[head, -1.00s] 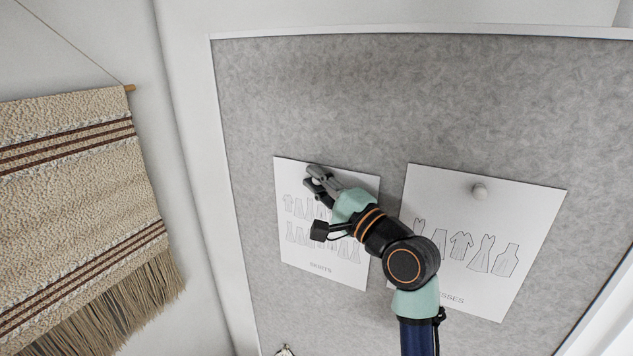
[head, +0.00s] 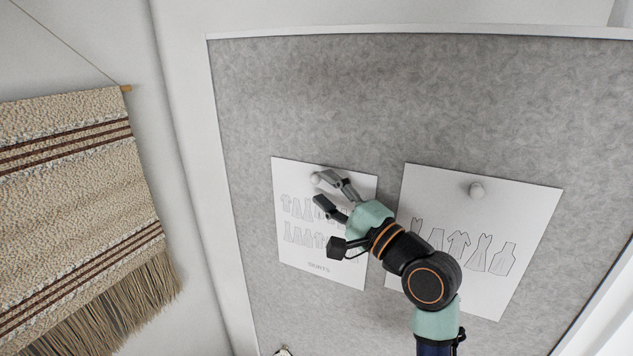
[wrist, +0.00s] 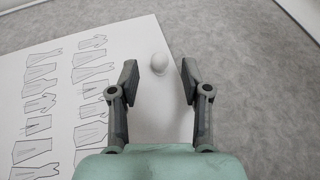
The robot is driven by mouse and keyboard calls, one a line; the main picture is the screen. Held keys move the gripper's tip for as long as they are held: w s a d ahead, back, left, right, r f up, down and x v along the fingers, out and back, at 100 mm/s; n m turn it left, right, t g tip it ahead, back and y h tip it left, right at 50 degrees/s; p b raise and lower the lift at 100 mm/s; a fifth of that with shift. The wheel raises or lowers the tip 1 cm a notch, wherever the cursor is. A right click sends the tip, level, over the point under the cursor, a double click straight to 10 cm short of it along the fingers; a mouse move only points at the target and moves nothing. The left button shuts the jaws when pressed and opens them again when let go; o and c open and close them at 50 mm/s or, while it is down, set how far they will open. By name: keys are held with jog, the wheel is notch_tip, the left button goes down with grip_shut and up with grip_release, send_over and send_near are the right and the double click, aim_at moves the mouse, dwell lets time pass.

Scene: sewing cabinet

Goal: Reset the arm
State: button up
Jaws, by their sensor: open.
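My gripper (head: 322,191) is open and empty in front of the left paper sheet (head: 345,272) on the grey board. In the wrist view my gripper (wrist: 158,72) has its two fingers spread apart. A white round pin (head: 316,179) sits at the top of that sheet, and one finger is close to it in the head view.
A second sheet (head: 530,210) hangs on the grey felt board (head: 440,100) to the right, with its own white pin (head: 477,190). A woven wall hanging (head: 70,190) is at the left. The upper board is bare.

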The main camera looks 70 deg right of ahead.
jog(key=v, duration=0.8)
